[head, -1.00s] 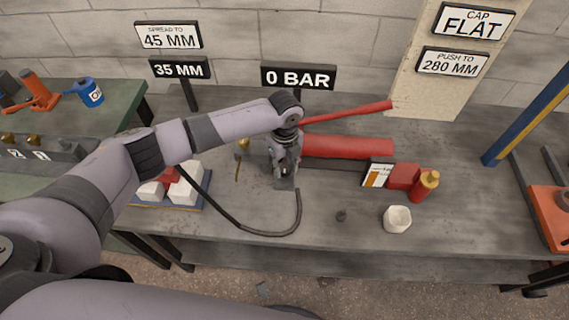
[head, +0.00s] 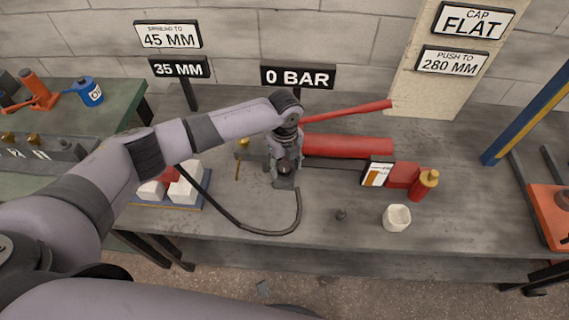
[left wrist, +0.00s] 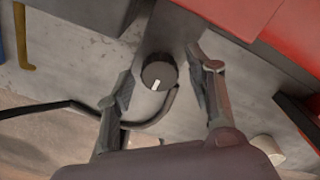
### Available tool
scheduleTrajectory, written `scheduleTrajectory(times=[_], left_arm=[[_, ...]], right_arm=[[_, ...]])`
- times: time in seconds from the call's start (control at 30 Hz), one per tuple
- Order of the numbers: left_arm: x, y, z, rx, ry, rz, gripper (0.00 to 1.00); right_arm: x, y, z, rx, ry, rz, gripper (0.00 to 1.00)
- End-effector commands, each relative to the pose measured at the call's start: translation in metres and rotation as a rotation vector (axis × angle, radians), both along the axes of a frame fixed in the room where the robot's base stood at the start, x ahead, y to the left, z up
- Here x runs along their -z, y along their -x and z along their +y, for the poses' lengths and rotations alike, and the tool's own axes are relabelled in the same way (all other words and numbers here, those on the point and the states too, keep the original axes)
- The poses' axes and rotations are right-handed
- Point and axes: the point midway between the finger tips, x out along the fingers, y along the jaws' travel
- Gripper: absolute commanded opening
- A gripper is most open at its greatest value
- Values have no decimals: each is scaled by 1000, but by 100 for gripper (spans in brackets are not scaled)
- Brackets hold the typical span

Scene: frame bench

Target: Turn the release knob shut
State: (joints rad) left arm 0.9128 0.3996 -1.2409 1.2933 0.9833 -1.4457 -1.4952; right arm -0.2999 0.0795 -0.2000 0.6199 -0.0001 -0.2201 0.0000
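The release knob (left wrist: 158,73) is a round dark knob with a white pointer mark in the left wrist view. The mark points toward the bottom of that picture. My left gripper (left wrist: 160,92) is open, with one finger on each side of the knob and a gap to each; I see no contact. In the head view my left gripper (head: 285,160) points down over the pump's near end, beside the red cylinder (head: 348,146). A dark round shape between the fingers there seems to be the knob, partly hidden. My right gripper is not in view.
A red lever (head: 348,112) slopes up behind the cylinder. A black hose (head: 240,226) curves over the bench. The "0 BAR" sign (head: 298,77) stands behind.

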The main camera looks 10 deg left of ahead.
Motion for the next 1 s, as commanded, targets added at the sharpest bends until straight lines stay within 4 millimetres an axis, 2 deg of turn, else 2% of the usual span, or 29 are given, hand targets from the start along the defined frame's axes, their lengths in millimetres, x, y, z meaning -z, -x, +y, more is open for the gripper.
scheduleTrajectory(times=[0.27,0.37,0.47,0.8,1.0], left_arm=[[0,0,1,-1,-1,-1,51],[-6,-1,0,-1,1,-2,51],[-20,-1,0,-1,1,-3,51],[-91,-1,0,-1,0,-3,51],[-115,-1,0,0,0,-1,51]], right_arm=[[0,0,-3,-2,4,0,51],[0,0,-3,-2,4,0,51],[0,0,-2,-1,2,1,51],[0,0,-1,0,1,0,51],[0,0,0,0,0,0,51]])
